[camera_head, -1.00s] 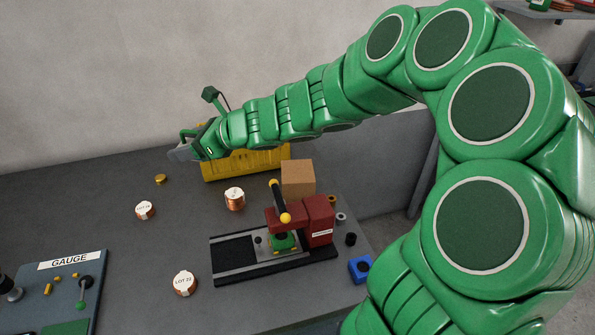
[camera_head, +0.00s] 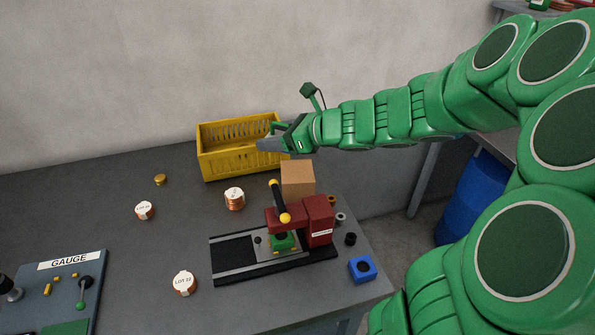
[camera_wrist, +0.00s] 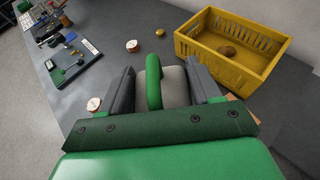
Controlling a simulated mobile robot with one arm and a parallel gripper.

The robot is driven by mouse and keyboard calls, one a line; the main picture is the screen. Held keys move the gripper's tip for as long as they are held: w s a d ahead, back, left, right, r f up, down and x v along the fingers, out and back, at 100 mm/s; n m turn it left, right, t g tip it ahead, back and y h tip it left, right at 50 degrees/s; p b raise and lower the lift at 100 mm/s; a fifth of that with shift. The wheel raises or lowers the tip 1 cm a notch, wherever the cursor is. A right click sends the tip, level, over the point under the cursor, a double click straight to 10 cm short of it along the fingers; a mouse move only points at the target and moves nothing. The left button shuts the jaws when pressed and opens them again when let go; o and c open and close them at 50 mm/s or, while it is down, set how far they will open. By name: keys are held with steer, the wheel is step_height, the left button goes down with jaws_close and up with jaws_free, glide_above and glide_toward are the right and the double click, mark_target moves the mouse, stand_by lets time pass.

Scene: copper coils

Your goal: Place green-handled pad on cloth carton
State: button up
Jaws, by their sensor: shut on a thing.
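My gripper (camera_head: 268,144) is shut on the green-handled pad. In the wrist view the pad's green handle (camera_wrist: 153,82) stands up between the two dark jaws, with the pale grey pad (camera_wrist: 176,88) below it. In the head view a bit of the green handle (camera_head: 274,127) shows above the jaws. The pad is held in the air by the yellow crate's right end. The brown carton (camera_head: 298,180), which looks like the cloth carton, stands on the bench below and a little right of my gripper in the head view. In the wrist view it is mostly hidden behind my gripper.
A yellow crate (camera_head: 215,167) stands at the bench's back, with a brown round thing (camera_wrist: 227,51) inside. A red press (camera_head: 318,218) with a yellow-tipped lever stands just in front of the carton. Copper coils (camera_head: 234,202) and a gauge board (camera_head: 68,275) lie to the left.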

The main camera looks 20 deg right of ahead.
steer(key=s+d+m, duration=0.1)
steer(key=s+d, duration=0.1)
steer(key=d, duration=0.4)
glide_above(293, 169)
steer(key=s, duration=0.2)
steer(key=shift+t+h, duration=0.3)
step_height(293, 169, down, 13)
steer(key=shift+w+a+f, duration=0.1)
steer(key=shift+w+f, duration=0.9)
steer(key=shift+f, duration=1.6)
steer(key=shift+f, duration=0.1)
steer(key=o, duration=1.1)
